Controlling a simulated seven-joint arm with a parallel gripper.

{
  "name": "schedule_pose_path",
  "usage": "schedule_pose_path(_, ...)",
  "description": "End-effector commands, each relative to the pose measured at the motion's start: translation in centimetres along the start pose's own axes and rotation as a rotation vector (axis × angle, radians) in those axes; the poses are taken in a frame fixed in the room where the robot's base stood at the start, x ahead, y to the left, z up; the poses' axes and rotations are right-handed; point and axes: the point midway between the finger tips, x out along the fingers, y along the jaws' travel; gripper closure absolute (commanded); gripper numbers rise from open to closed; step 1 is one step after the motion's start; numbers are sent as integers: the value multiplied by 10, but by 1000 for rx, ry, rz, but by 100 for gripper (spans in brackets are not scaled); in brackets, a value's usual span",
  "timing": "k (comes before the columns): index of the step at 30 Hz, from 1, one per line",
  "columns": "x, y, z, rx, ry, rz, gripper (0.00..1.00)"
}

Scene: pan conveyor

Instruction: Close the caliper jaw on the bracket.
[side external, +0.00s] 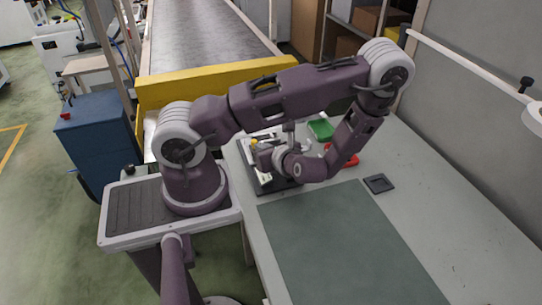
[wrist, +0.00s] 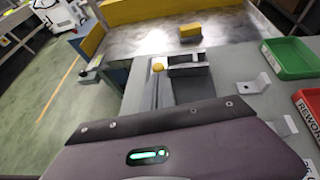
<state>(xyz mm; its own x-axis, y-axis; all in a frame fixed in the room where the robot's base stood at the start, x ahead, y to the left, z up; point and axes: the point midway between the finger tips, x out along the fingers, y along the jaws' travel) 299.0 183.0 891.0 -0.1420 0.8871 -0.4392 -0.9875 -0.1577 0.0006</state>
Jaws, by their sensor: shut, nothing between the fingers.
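The caliper (wrist: 151,94) shows in the wrist view as a grey bar with a yellow knob (wrist: 158,68) and a dark block (wrist: 188,70) at its far end. In the side view the yellow knob (side external: 254,142) stands by my wrist, on a dark plate (side external: 262,186). I cannot tell whether a bracket sits between the jaws. My gripper (side external: 266,156) is low over the caliper, shut and empty; its fingertips are mostly hidden. Its purple housing fills the bottom of the wrist view. A loose grey L-shaped bracket (wrist: 258,83) lies to the caliper's right.
A green tray (wrist: 288,58) and a red tray (wrist: 309,108) marked REWORK stand at the right, with another grey bracket piece (wrist: 284,126) by the red one. A yellow barrier (side external: 215,80) ends the conveyor. A green mat (side external: 345,245) lies bare in front.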

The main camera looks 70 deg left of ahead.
Motion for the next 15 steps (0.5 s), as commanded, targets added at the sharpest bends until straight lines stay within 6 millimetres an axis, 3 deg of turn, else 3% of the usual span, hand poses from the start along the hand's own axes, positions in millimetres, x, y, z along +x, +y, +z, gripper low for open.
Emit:
schedule_pose_path(3, -32, -2, -9, -3, 5, -8, 100)
schedule_pose_path(9, -90, -2, -8, -4, 5, -7, 100)
schedule_pose_path(15, -120, -1, -7, -1, 3, -3, 100)
